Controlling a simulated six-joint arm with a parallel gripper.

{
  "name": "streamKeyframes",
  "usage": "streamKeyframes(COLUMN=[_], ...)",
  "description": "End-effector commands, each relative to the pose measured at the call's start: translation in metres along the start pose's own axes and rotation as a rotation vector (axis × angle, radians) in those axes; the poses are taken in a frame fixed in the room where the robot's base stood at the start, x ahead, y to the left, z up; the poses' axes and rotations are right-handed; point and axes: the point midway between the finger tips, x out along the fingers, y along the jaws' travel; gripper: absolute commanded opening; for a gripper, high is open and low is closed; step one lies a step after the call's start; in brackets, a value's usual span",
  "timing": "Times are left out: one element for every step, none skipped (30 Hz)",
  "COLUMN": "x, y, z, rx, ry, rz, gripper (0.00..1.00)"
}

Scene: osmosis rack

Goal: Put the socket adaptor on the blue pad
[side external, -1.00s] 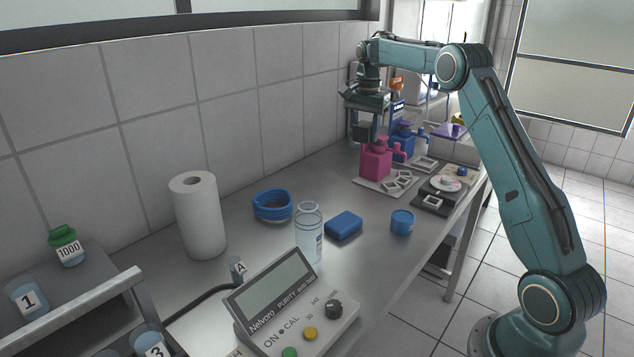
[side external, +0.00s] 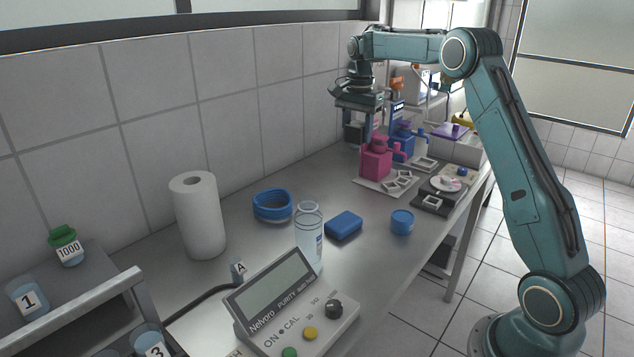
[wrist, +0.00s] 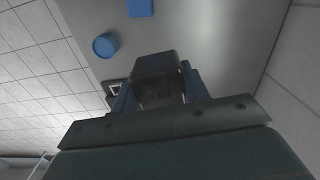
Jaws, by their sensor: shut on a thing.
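A dark, blocky piece, which I take for the socket adaptor (wrist: 160,73), is between the fingers of my gripper (wrist: 160,88) in the wrist view. In the side view my gripper (side external: 359,128) is shut on it and holds it in the air near the tiled wall, by the pink pump. The adaptor (side external: 352,132) shows as a dark block there; its finer shape is not clear. A flat blue block, the likely blue pad (side external: 343,225), lies on the bench nearer the camera, well apart from the gripper. Part of it shows in the wrist view (wrist: 140,7).
The pink pump (side external: 376,160) and blue pump (side external: 403,140) stand close to the gripper. A round blue tub (side external: 402,222), clear bottle (side external: 309,240), blue coil (side external: 272,205) and paper roll (side external: 199,215) surround the blue block. The bench between pumps and block is clear.

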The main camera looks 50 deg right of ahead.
Motion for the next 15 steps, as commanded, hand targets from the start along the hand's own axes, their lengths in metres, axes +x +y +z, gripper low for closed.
streamKeyframes(x=[-0.004,-0.006,-0.008,-0.010,-0.011,-0.013,-0.014,-0.015,-0.016,-0.017,-0.018,-0.018,-0.019,-0.019,-0.019], y=[0.002,0.003,0.004,0.006,0.008,0.010,0.011,0.013,0.016,0.018,0.019,0.021,0.022,0.023,0.025], z=[0.013,0.019,0.028,0.035,0.041,0.049,0.055,0.061,0.068,0.073,0.077,0.083,0.086,0.088,0.091], rx=[0.003,0.008,0.014,0.020,0.024,0.032,0.036,0.041,0.046,0.052,0.055,0.059,0.063,0.065,0.068], ry=[0.001,0.001,0.001,0.001,0.001,0.001,0.001,0.001,0.001,0.000,0.001,0.000,0.001,0.001,0.001], rz=[-0.002,-0.002,-0.002,-0.001,-0.001,-0.002,-0.002,-0.002,-0.002,-0.001,-0.002,-0.001,-0.002,-0.002,-0.002], gripper=[0.21,0.21,0.21,0.21,0.21,0.21,0.21,0.21,0.21,0.21,0.21,0.21,0.21,0.21,0.21])
